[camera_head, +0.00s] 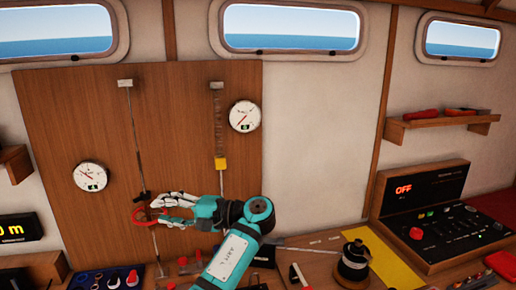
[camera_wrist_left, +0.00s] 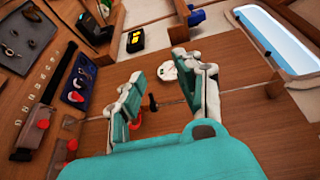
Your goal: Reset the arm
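My left arm (camera_head: 232,252), teal with a white label, reaches up from the bottom of the head view toward the wooden panel. Its gripper (camera_head: 160,207) is in front of the panel, beside a red ring-shaped piece (camera_head: 141,216) on a vertical line. In the left wrist view the two fingers of the left gripper (camera_wrist_left: 165,75) stand apart with a gap between them. A red piece (camera_wrist_left: 136,121) and a dark fitting show in or behind that gap. I cannot tell whether a finger touches the red piece. My right gripper is not in view.
A black-topped spool (camera_head: 354,258) and a control console (camera_head: 432,222) stand at right. Tools lie on the bench below.

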